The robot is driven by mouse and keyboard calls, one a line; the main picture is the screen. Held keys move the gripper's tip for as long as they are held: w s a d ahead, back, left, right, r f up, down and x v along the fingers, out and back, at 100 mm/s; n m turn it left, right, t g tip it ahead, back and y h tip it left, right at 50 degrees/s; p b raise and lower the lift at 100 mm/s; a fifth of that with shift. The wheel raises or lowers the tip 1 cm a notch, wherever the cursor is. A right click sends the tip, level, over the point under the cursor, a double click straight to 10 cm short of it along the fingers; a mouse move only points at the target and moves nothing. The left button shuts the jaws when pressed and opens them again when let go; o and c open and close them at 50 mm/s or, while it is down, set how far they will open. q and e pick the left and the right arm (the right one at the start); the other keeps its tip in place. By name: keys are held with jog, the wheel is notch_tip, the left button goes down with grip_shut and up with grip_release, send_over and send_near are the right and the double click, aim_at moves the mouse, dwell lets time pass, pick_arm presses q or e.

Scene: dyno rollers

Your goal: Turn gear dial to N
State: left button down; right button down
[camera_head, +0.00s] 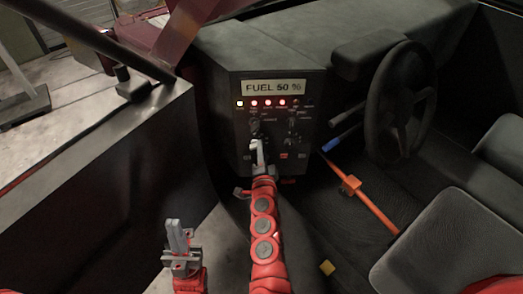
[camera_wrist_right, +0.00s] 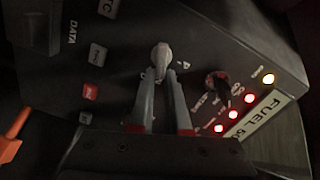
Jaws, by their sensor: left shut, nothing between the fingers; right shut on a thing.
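The control panel (camera_head: 280,108) stands ahead in the head view, with a FUEL 50 % display. My right gripper (camera_head: 257,150) reaches its lower left part. In the right wrist view my right gripper (camera_wrist_right: 162,78) is shut on a pale knob, which looks like the gear dial (camera_wrist_right: 162,54). Small letters beside the dial are too blurred to read surely, so its setting cannot be told. The gripper hides the dial in the head view. My left gripper (camera_head: 178,238) is shut and empty, low and left of my right arm, away from the panel.
Another dark knob (camera_wrist_right: 215,83) sits beside the held one. Lit indicator lamps (camera_head: 268,103) run under the display (camera_head: 274,87). A steering wheel (camera_head: 399,100), a blue-tipped lever (camera_head: 333,144) and an orange lever (camera_head: 362,195) lie right of the panel. A dark wall (camera_head: 100,165) stands left.

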jog(key=c, duration=0.9)
grip_release()
jog(key=shift+s, duration=0.1)
jog(key=shift+s+d, duration=0.15)
jog(key=shift+s, duration=8.45)
